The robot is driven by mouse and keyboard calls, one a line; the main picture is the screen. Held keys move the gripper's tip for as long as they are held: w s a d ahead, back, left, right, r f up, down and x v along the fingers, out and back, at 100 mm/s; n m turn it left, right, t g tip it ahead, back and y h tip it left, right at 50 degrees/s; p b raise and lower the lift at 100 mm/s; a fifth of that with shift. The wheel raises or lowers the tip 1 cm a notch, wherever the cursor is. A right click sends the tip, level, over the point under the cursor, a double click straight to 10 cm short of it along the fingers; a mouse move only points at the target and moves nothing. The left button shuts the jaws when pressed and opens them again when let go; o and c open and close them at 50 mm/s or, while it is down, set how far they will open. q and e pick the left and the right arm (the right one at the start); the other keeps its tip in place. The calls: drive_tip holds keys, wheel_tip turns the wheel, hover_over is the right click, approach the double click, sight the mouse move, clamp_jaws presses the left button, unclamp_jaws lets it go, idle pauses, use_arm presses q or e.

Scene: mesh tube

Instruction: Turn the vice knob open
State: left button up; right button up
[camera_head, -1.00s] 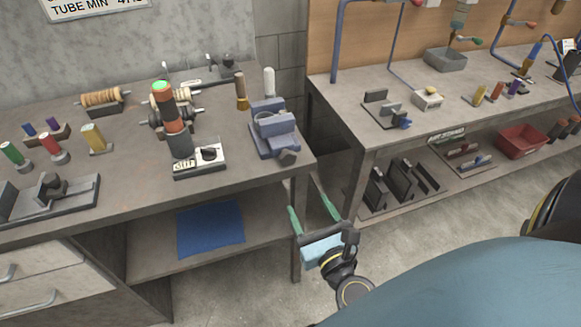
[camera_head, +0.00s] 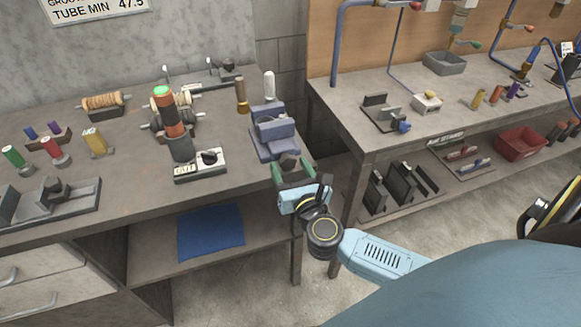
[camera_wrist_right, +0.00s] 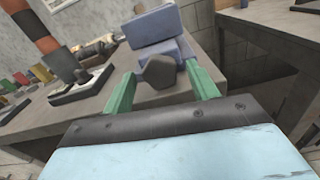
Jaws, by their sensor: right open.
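The blue-grey vice (camera_head: 273,132) stands at the right front corner of the left bench. Its dark knob (camera_head: 288,161) faces the front edge. In the right wrist view the knob (camera_wrist_right: 158,72) is a dark faceted block below the vice's blue jaws (camera_wrist_right: 152,30). My right gripper (camera_head: 292,168) is at the bench edge in front of the vice. Its green fingers (camera_wrist_right: 160,84) are open, one on each side of the knob. I cannot tell whether they touch it. My left gripper is not in view.
A signal tower (camera_head: 170,122) with its green top lit and a switch box (camera_head: 201,164) stand left of the vice. A wooden-handled tool (camera_head: 241,95) stands behind it. A gap separates this bench from the right bench (camera_head: 345,120).

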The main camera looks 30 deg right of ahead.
drive_tip(key=shift+w, duration=0.2)
drive_tip(key=shift+c, duration=0.2)
drive_tip(key=c, duration=1)
drive_tip(key=shift+o, duration=0.2)
